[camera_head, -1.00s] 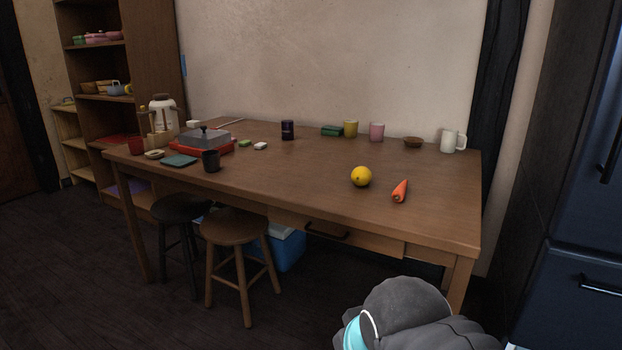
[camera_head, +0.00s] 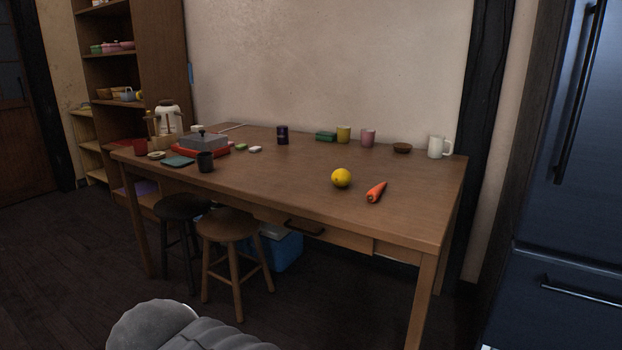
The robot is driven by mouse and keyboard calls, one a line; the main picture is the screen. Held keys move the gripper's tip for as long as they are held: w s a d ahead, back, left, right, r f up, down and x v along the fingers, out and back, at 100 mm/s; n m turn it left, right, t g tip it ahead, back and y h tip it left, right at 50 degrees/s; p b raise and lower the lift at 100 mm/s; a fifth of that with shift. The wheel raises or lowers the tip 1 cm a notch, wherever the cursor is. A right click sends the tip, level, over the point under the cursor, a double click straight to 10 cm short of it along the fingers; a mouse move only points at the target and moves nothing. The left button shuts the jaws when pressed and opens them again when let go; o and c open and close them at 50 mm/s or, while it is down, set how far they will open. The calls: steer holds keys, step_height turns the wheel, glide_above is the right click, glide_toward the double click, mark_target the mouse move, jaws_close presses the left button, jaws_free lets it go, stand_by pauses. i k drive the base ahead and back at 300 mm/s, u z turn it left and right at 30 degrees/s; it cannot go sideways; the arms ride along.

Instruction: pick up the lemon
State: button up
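A yellow lemon (camera_head: 341,178) lies on the wooden table (camera_head: 290,190), towards the front edge on the right half. Part of my arm, grey and rounded, shows at the bottom of the view, in front of and below the table. My gripper itself is not in the view.
A white mug (camera_head: 438,147), a brown bowl (camera_head: 402,148), a pink mug (camera_head: 368,138) and a yellow mug (camera_head: 343,134) stand along the back. A black cup (camera_head: 205,162) is at the left. Stools (camera_head: 228,226) stand in front. A dark fridge (camera_head: 570,180) is at the right.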

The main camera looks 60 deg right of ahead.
mark_target(341, 178)
steer(key=i, duration=2.75)
steer(key=z, duration=3.5)
